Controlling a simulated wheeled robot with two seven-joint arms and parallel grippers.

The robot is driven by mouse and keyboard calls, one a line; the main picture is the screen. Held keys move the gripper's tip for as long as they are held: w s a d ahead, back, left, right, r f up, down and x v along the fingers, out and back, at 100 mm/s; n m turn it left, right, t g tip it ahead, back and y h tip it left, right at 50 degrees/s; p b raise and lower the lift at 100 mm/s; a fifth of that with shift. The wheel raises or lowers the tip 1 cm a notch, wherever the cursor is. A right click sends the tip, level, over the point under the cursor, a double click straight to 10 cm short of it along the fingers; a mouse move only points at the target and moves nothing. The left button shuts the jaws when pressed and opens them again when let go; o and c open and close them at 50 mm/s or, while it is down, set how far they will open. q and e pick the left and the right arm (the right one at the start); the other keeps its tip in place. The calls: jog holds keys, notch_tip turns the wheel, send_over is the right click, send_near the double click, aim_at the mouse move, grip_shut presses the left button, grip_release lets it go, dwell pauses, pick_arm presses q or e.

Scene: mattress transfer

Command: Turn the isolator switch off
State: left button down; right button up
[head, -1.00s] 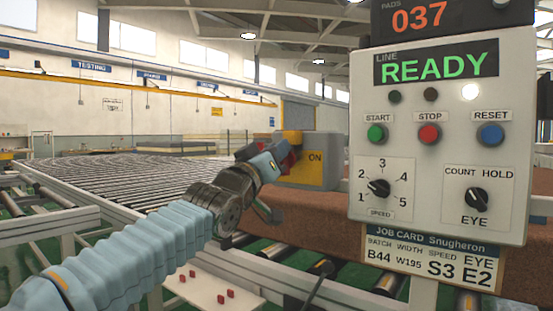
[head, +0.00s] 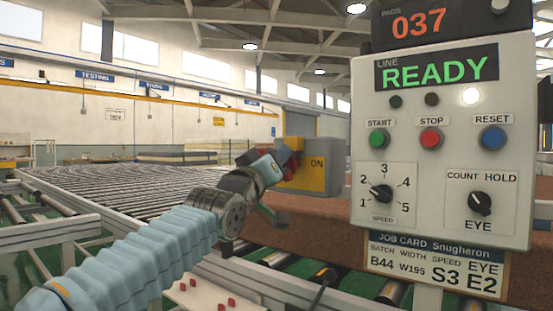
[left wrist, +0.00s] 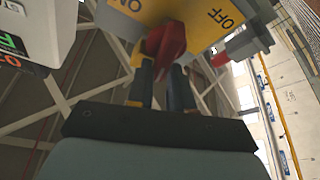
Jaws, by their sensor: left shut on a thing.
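The isolator is a grey box (head: 331,153) with a yellow plate (head: 316,178) marked ON, in the middle of the head view behind the brown slab. In the left wrist view its yellow plate (left wrist: 203,24) shows both ON and OFF. The red switch handle (left wrist: 164,42) stands out from the plate between those two words. My left gripper (left wrist: 160,80) is shut on the red handle. In the head view the left gripper (head: 281,163) covers most of the handle and the OFF word, so the handle's exact angle is hard to tell there.
A control panel (head: 436,150) reading READY stands close on the right, with a job card (head: 436,265) below it. A brown slab (head: 330,228) lies on rollers under the isolator. A roller conveyor (head: 130,185) fills the left.

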pick_arm(q)
jog(key=shift+w+d+f, duration=0.1)
jog(key=shift+d+f, duration=0.15)
jog(key=shift+f, duration=0.15)
jog(key=c, duration=1.1)
grip_release()
jog(key=shift+a+r, duration=0.1)
jog(key=shift+r, duration=0.05)
jog(key=b+v, duration=1.3)
jog(key=v, duration=0.1)
jog(key=shift+r, duration=0.1)
jog(key=shift+w, duration=0.1)
